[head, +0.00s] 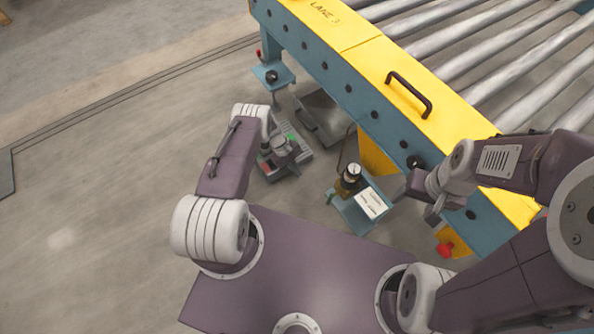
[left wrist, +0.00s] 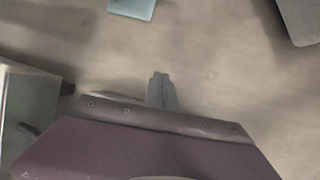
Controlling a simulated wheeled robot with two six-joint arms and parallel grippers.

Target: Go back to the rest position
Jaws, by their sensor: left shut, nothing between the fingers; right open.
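My left gripper (left wrist: 160,82) is shut and empty in the left wrist view, with its grey fingers together above bare floor. In the head view my left arm bends over near the centre left, and its gripper end is hard to make out among grey parts with green and red patches. My right gripper (head: 418,198) is open in the head view, beside the blue side of the conveyor. It is partly hidden by its own wrist, and I see nothing held in it.
A roller conveyor with a yellow rail (head: 365,50) and black handle (head: 409,94) fills the upper right. A small blue shelf (head: 352,218) with a gauge (head: 350,176) and white label (head: 371,202) juts out below it. A red knob (head: 445,250) is near my right arm. Floor at left is clear.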

